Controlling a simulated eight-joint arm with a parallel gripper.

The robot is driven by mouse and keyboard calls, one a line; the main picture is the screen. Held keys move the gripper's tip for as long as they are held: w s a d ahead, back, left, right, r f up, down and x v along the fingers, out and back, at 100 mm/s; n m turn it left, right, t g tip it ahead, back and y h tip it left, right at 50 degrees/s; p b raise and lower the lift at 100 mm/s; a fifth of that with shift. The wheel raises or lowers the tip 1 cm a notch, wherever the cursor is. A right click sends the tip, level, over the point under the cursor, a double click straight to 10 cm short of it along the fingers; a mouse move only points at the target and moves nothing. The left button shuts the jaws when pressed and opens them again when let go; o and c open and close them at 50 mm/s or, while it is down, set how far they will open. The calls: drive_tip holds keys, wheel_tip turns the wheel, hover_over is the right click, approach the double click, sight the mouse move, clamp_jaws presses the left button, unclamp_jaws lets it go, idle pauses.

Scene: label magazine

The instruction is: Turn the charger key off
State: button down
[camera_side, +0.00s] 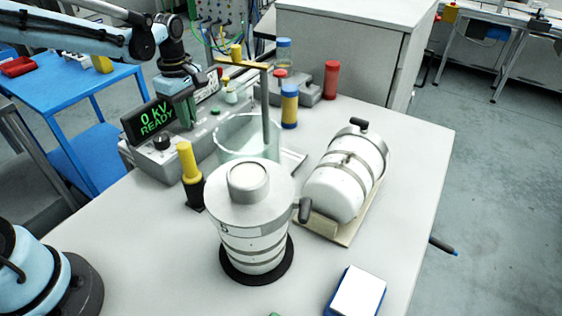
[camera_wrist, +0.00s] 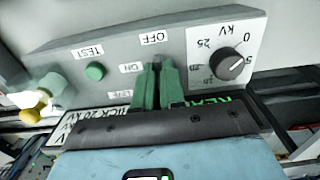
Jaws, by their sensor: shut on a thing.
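The charger (camera_side: 160,165) is a grey box at the back left of the table, with a display (camera_side: 155,118) reading "0 KV READY". Its panel (camera_wrist: 205,40) fills the wrist view, upside down, with OFF, ON, TEST and LIVE labels. My gripper (camera_wrist: 158,68) has green fingers closed together beside the OFF and ON labels, shut on the charger key. The key is almost wholly hidden between the fingertips, so its angle cannot be told. In the side view my gripper (camera_side: 188,112) reaches the charger behind the display.
A black kV knob (camera_wrist: 231,67) and a green button (camera_wrist: 95,71) flank the fingers. In the side view, a glass beaker (camera_side: 238,140), a yellow-handled tool (camera_side: 188,165) and a white lidded canister (camera_side: 250,220) stand near the charger. A second canister (camera_side: 345,180) lies on a cradle.

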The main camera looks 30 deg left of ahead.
drive_tip(key=c, duration=1.2)
unclamp_jaws()
wheel_tip(320, 180, up, 12)
drive_tip(key=shift+r, duration=0.1)
wheel_tip(320, 180, down, 12)
drive_tip(key=shift+f, duration=0.15)
idle(0.5)
